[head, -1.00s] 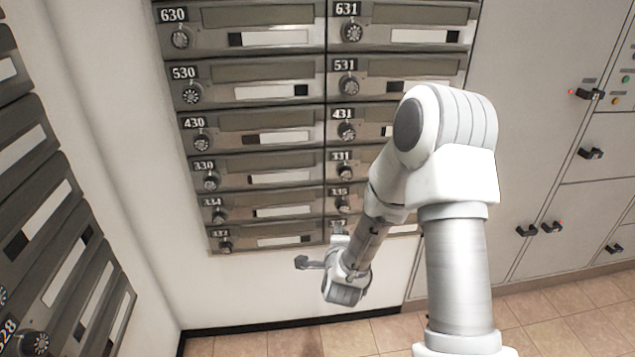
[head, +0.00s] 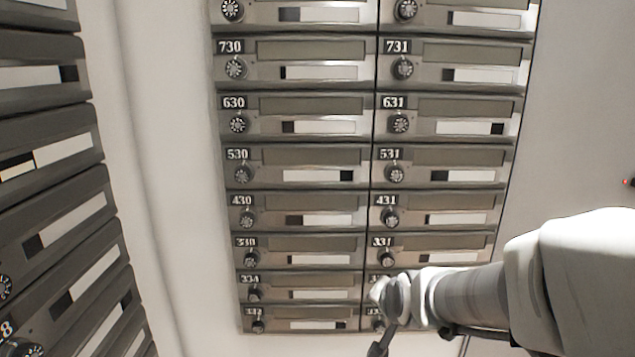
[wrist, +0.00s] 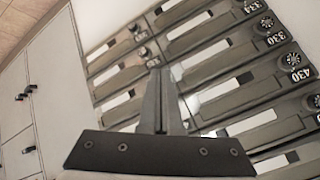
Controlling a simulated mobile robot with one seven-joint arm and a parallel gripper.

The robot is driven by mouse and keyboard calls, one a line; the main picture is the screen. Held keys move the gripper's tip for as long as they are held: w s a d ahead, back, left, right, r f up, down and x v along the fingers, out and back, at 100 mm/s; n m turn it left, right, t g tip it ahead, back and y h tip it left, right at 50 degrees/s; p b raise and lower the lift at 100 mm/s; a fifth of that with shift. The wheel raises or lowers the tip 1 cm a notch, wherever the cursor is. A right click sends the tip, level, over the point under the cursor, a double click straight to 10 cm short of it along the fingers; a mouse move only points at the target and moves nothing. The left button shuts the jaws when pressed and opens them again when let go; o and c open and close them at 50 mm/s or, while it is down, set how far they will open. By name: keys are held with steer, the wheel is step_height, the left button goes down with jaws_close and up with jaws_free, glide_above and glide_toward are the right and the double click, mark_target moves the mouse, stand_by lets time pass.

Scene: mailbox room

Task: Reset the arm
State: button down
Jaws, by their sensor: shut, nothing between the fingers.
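My gripper (wrist: 160,102) shows in the wrist view with its two dark fingers together and nothing between them. It points toward a bank of mailboxes, whose doors 334, 330 and 430 lie tilted in that view. In the head view my arm reaches in from the lower right. The dark part at its end (head: 381,346) is small and partly cut off by the bottom edge, in front of the lower mailboxes. My arm hides parts of the lowest doors in the right column.
The mailbox bank (head: 370,180) has two columns of numbered doors with round dials. Another bank (head: 50,150) stands close on the left, with a white wall corner (head: 160,180) between. Grey cabinet doors with black handles (wrist: 30,90) show in the wrist view.

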steer(key=s+d+r+n+g, duration=0.1)
steer(key=s+r+n+g, duration=0.2)
steer(key=s, duration=0.7)
steer(key=s+d+r+n+g, duration=0.1)
steer(key=s+d+r+n, duration=0.2)
steer(key=s, duration=0.8)
step_height(320, 180, up, 19)
steer(key=a+n+p, duration=0.1)
steer(key=p, duration=1.8)
steer(key=shift+w+a+p, duration=0.2)
steer(key=shift+w+p, duration=0.1)
steer(key=shift+p, duration=0.05)
steer(key=shift+d, duration=0.1)
